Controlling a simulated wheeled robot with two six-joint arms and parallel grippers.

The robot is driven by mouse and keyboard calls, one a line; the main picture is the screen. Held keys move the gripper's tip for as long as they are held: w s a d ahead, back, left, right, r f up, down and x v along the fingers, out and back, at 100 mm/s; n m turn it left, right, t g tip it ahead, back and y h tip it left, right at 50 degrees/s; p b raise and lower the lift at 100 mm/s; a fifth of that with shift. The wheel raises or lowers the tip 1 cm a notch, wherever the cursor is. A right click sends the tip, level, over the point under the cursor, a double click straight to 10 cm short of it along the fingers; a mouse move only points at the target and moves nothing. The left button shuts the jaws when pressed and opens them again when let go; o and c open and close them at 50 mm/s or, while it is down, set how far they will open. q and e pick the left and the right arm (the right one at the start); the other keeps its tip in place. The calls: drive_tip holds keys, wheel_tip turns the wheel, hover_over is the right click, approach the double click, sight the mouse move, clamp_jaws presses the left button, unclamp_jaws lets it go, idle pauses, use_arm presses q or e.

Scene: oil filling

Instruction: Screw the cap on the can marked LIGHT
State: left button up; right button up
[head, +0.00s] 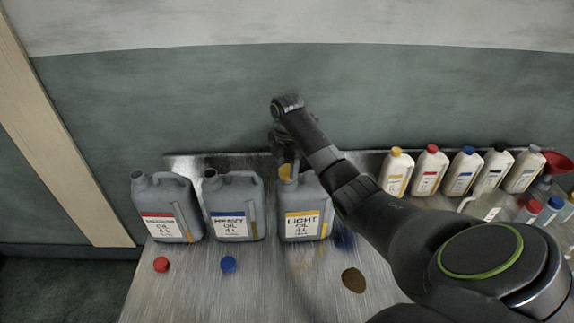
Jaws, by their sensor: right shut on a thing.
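The grey can marked LIGHT OIL (303,218), with a yellow label, stands on the metal table, third from the left. My right arm reaches in from the lower right, and its gripper (283,160) points down over the can's mouth. It is shut on the yellow cap (285,173), which is at the opening at the top left of the can. I cannot tell whether the cap touches the neck or sits straight on it. The fingers are small and partly hidden. My left gripper is not in view.
Two more grey cans, one with a red label (165,215) and one marked HEAVY (235,212), stand open at the left. A red cap (161,264) and a blue cap (228,264) lie before them. Several white bottles (428,171) stand at the right. A brown spot (353,280) marks the table (270,295).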

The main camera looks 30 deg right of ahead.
drive_tip(key=shift+f, duration=0.45)
idle(0.3)
drive_tip(key=o, duration=1)
